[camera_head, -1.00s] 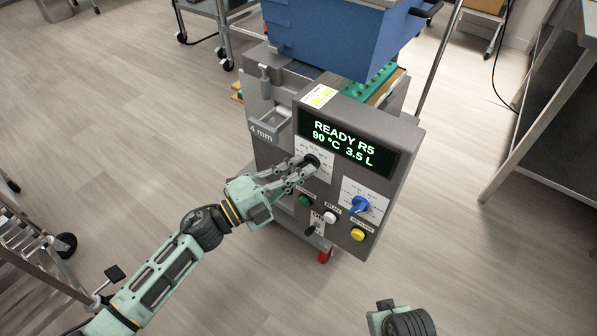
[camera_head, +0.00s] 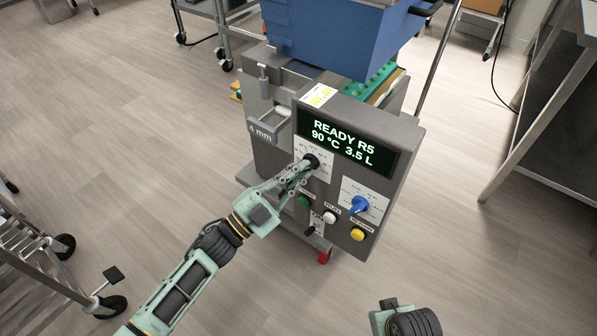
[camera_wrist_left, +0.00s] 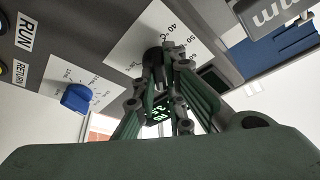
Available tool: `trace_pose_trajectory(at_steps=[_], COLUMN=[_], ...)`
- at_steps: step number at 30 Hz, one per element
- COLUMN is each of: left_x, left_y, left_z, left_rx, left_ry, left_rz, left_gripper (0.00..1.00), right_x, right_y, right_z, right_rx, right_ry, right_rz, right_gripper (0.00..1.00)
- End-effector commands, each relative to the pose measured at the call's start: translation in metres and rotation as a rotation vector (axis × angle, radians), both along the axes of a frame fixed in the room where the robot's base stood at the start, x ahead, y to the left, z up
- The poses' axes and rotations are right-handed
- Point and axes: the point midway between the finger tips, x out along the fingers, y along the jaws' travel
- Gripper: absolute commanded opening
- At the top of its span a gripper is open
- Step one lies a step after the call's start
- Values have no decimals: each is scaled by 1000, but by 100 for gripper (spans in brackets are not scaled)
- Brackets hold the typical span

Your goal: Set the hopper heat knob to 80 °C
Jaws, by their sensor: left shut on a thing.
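The black hopper heat knob (camera_head: 311,160) sits on a white scale plate on the grey control panel, below the display. In the left wrist view the knob (camera_wrist_left: 153,58) is in front of the scale, where 40 °C, 50 and 60 can be read. My left gripper (camera_head: 304,166) is shut on the knob; its fingers hide part of the knob and scale. The gripper also shows in the left wrist view (camera_wrist_left: 160,75). The display (camera_head: 347,143) reads READY R5, 90 °C, 3.5 L. The fingers of my right gripper are not in view.
A blue knob (camera_head: 358,205) sits on a second scale plate to the lower right. Green (camera_head: 303,201), white (camera_head: 329,217) and yellow (camera_head: 357,234) buttons and a black toggle (camera_head: 310,231) are close below my left gripper. Open floor lies to the left.

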Motion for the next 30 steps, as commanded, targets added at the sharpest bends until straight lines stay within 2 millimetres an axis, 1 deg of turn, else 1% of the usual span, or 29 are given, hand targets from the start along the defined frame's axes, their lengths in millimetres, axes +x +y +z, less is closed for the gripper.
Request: trace_pose_trajectory(at_steps=[10, 11, 15, 17, 23, 26, 27, 30], left_x=[0, 0, 0, 0, 0, 0, 0, -4], left_y=[-1, -1, -1, -1, 0, 0, 0, 4], left_z=[1, 1, 1, 1, 1, 1, 0, -2], left_rx=[-3, -3, -3, -3, -2, -2, -2, 0], left_ry=[-1, -1, -1, -1, -1, 0, 0, 1], left_rz=[-2, -2, -2, -2, -1, 0, 0, 0], left_gripper=[0, 13, 25, 29, 29, 29, 29, 29], right_x=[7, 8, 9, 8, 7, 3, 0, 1], right_y=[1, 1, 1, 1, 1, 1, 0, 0], right_z=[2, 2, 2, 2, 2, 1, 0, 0], right_rx=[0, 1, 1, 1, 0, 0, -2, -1], right_ry=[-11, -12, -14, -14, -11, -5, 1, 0], right_rz=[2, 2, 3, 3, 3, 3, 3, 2], right_gripper=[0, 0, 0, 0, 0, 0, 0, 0])
